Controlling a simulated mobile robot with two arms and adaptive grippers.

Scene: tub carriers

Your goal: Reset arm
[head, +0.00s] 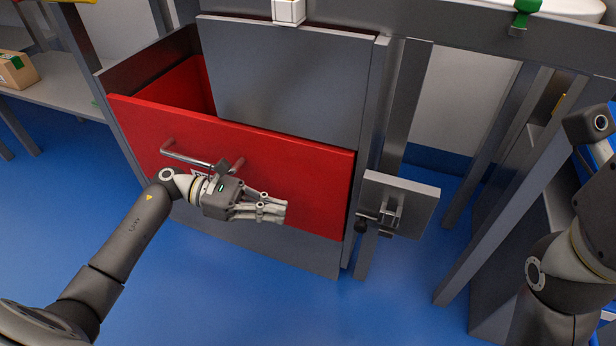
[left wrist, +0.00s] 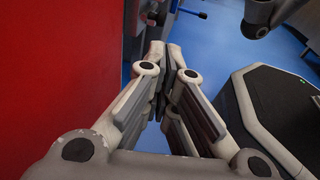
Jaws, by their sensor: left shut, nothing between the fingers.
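My left gripper (head: 272,208) is shut and empty in front of the red drawer front (head: 300,170), to the right of its metal handle (head: 185,155). In the left wrist view its closed fingers (left wrist: 167,90) fill the middle, with the red panel (left wrist: 60,70) close along the left side. I cannot tell whether the gripper touches the panel. My left arm reaches in from the lower left of the head view. My right arm shows at the right edge, but its fingers are not in view.
The drawer stands pulled out from a grey cabinet (head: 290,80). A small grey plate with a latch (head: 398,205) juts out right of it. A cardboard box (head: 17,70) sits on a shelf at the far left. Blue floor (head: 235,300) is clear in front.

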